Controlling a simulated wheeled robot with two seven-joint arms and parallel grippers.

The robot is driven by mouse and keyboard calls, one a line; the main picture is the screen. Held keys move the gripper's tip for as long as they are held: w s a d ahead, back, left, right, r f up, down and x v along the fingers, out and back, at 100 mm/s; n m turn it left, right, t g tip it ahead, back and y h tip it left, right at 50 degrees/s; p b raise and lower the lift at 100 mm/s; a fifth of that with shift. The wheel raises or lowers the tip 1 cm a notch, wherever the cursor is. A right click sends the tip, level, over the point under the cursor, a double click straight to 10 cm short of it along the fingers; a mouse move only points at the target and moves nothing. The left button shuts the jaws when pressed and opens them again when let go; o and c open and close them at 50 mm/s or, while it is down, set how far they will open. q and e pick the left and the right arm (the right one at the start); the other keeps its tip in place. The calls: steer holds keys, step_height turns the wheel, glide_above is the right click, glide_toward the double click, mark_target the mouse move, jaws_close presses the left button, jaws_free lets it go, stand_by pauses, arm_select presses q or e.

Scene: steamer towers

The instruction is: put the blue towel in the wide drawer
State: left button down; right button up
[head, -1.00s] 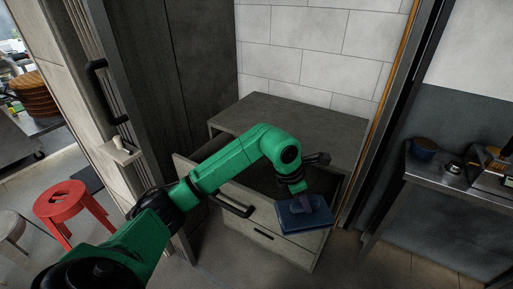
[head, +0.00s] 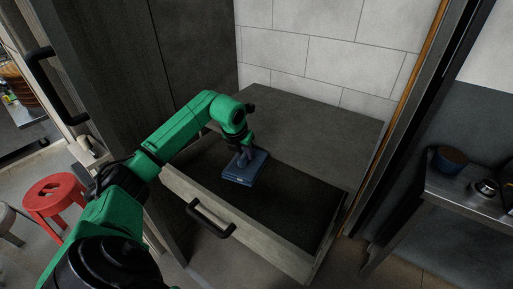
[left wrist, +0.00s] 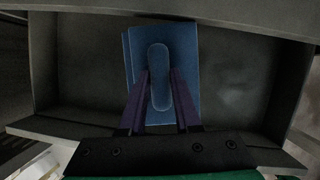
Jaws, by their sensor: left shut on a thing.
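The folded blue towel (head: 245,168) is held in my left gripper (head: 243,152), over the left part of the open wide drawer (head: 240,225). In the left wrist view, the gripper's two fingers (left wrist: 160,95) pinch a raised ridge of the towel (left wrist: 182,45), with the drawer interior (left wrist: 235,85) around it. I cannot tell whether the towel touches the drawer floor. The drawer is pulled out, and no other thing shows inside it. My right gripper is not in view.
The cabinet top (head: 310,115) lies behind the drawer, against a tiled wall. A tall dark door with a black handle (head: 55,85) stands at the left. A red stool (head: 58,197) is at far left. A metal table (head: 455,185) with a blue bowl (head: 450,160) is at right.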

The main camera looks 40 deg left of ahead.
arm_select(q)
steer(key=shift+r, duration=0.15)
steer(key=shift+s+r, duration=0.3)
steer(key=shift+s, duration=0.2)
steer(key=shift+s+r, duration=0.25)
steer(key=shift+s, duration=0.25)
steer(key=shift+w+f+t, duration=0.15)
steer(key=shift+f+t, duration=0.1)
steer(key=shift+t, duration=0.05)
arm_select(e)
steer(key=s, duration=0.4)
arm_select(q)
steer(key=f+b, duration=0.3)
steer(key=f, duration=0.1)
steer(key=shift+w, duration=0.2)
steer(key=b, duration=0.7)
glide_above(245, 196)
step_height(245, 196, down, 9)
steer(key=shift+w+r, duration=0.1)
steer(key=shift+r, duration=0.1)
steer(key=shift+f, duration=0.6)
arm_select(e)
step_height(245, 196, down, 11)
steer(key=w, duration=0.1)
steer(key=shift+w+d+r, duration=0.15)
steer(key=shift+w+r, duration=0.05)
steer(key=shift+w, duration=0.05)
